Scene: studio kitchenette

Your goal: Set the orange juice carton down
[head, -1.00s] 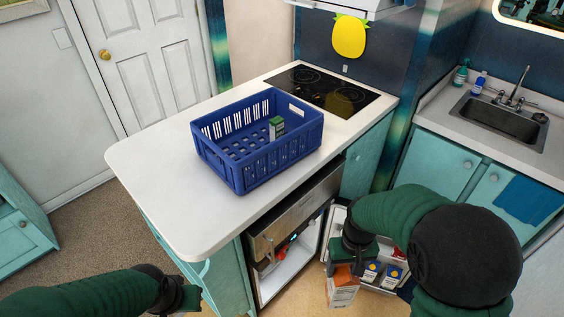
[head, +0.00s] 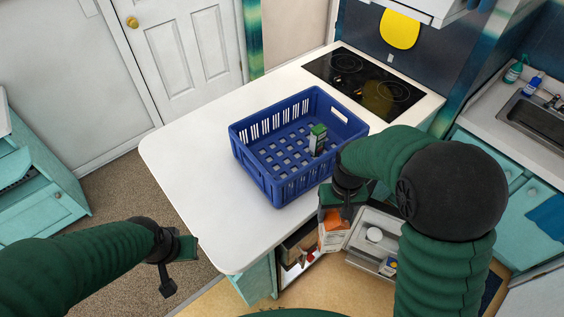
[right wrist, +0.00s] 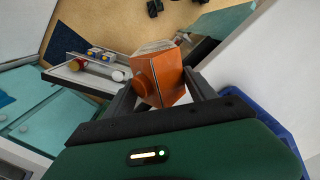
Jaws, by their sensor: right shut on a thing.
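The orange juice carton (head: 333,238), orange on top and pale below, hangs from my right gripper (head: 342,205). In the right wrist view the carton (right wrist: 160,80) with its round orange cap sits between the two fingers (right wrist: 158,92), which are shut on it. In the head view it is in front of the counter's right edge, above the open fridge door and just outside the basket's near right corner. My left gripper (head: 178,250) is off the counter's left side, over the floor, and its fingers are too unclear to judge.
A blue basket (head: 262,183) stands on the white counter (head: 190,170) with a small green-topped carton (head: 317,140) inside. The open fridge door (head: 372,222) holds several items. The stovetop (head: 365,82) is behind. The counter left of the basket is clear.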

